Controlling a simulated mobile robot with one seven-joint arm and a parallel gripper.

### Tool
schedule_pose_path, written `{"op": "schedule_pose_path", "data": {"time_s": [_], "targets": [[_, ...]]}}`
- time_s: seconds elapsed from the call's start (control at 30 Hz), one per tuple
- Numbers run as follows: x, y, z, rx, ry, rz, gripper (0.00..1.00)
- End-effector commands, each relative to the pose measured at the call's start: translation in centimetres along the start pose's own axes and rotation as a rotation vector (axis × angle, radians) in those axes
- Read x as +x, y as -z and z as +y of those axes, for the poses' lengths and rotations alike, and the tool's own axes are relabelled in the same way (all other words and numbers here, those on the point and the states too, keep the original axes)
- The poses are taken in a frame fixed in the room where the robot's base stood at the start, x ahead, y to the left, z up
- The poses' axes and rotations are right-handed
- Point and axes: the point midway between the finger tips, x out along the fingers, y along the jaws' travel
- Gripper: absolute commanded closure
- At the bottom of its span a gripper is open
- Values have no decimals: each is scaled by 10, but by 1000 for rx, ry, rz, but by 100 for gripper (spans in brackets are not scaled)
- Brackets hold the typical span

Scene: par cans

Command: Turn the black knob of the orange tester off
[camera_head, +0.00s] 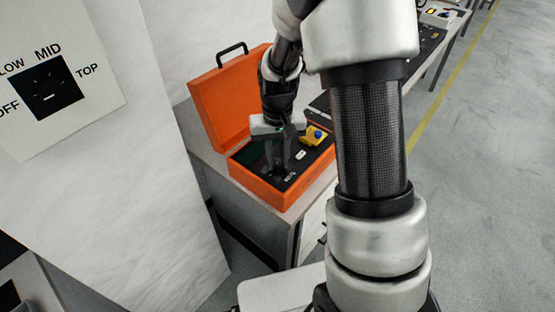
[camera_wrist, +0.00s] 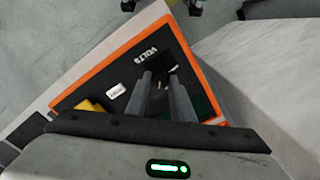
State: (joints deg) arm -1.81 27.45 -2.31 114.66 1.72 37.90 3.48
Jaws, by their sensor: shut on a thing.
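The orange tester (camera_head: 262,190) is an open case on a table, its lid (camera_head: 225,95) standing up behind it. Its dark panel also shows in the wrist view inside an orange rim (camera_wrist: 92,72), with a VOLTS label (camera_wrist: 146,56). My gripper (camera_head: 279,170) reaches down into the case. In the wrist view my gripper (camera_wrist: 162,80) has both fingers down at the panel near that label, shut on the black knob (camera_wrist: 161,84). The knob is small, dark and mostly hidden between the fingers. Its pointer direction cannot be read.
On the panel are a yellow box with a blue button (camera_head: 315,134) and a small white part (camera_head: 300,155). A large white panel with a black dial (camera_head: 45,86) marked OFF, LOW, MID and TOP stands at left. Another bench (camera_head: 440,18) stands behind. Open floor lies right.

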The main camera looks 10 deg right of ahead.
Motion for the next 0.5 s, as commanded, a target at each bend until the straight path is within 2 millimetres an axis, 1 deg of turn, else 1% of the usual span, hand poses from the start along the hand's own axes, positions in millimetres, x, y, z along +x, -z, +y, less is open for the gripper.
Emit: {"op": "schedule_pose_path", "data": {"time_s": [0.5], "targets": [[-1,-1,1,-489,1,-2,100]]}}
